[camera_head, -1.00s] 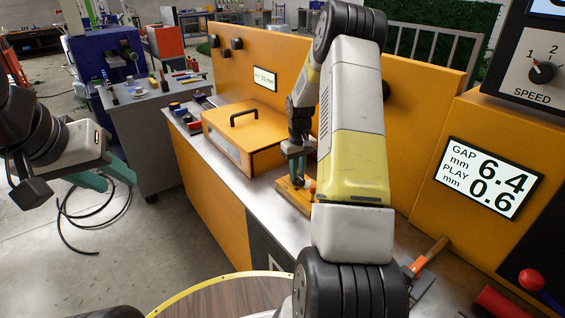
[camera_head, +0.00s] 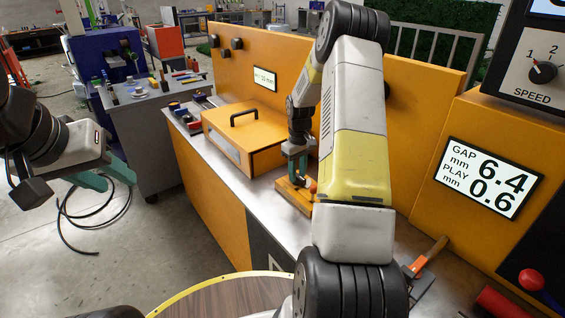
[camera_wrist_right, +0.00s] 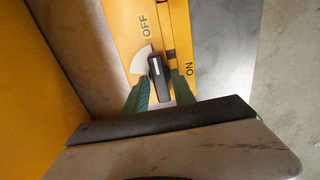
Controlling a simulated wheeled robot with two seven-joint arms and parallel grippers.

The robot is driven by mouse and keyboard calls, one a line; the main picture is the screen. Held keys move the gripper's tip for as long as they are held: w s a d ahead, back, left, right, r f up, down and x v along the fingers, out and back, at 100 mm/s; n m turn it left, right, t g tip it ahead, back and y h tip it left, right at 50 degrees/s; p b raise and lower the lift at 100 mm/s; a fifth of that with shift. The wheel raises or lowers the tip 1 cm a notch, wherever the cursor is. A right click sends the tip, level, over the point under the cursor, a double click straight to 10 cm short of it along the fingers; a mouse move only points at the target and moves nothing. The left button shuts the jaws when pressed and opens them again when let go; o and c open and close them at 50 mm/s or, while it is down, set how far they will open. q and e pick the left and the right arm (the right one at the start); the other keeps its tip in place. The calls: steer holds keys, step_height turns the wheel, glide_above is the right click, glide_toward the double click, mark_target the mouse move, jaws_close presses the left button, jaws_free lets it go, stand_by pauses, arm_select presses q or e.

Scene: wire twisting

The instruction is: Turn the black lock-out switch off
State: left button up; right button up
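The black lock-out switch (camera_wrist_right: 160,80) sits on a yellow-orange plate in the right wrist view. A white line marks its top, and its handle runs nearly upright in the picture, tilted slightly left at the top. The OFF label (camera_wrist_right: 145,25) is above it, the ON label (camera_wrist_right: 189,69) to its right. My right gripper (camera_wrist_right: 160,95) has its green fingers apart, one on each side of the switch; I cannot tell whether they touch it. In the head view my right gripper (camera_head: 297,168) is low over the orange base (camera_head: 292,197). My left gripper (camera_head: 112,180) is open and empty over the floor.
A yellow box with a black handle (camera_head: 243,138) stands left of my right gripper on the metal bench. The yellow back panel (camera_head: 420,110) rises behind. A display (camera_head: 488,177) reads gap 6.4, play 0.6. An orange-handled tool (camera_head: 425,262) lies at the bench front.

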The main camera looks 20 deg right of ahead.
steer(key=shift+o, duration=0.4)
steer(key=shift+r, duration=3.9)
steer(key=s+a+r+t, duration=0.1)
steer(key=s+a+r, duration=0.25)
steer(key=r, duration=0.25)
steer(key=s+a+r+m+t, duration=0.1)
steer(key=s+a+r, duration=0.1)
steer(key=s+r, duration=0.25)
steer(key=s+a+r+t, duration=0.1)
steer(key=s+a+r, duration=0.2)
steer(key=r, duration=0.3)
steer(key=s+a+r+m+t+y, duration=0.1)
steer(key=s+a+r, duration=0.1)
steer(key=s, duration=0.6)
steer(key=s+a+r+m+t+y, duration=0.1)
steer(key=s+a+r+t, duration=0.1)
steer(key=s+a, duration=0.3)
steer(key=s, duration=0.4)
steer(key=shift+s+a+r, duration=0.15)
steer(key=shift+s+r, duration=0.15)
steer(key=shift+r, duration=0.1)
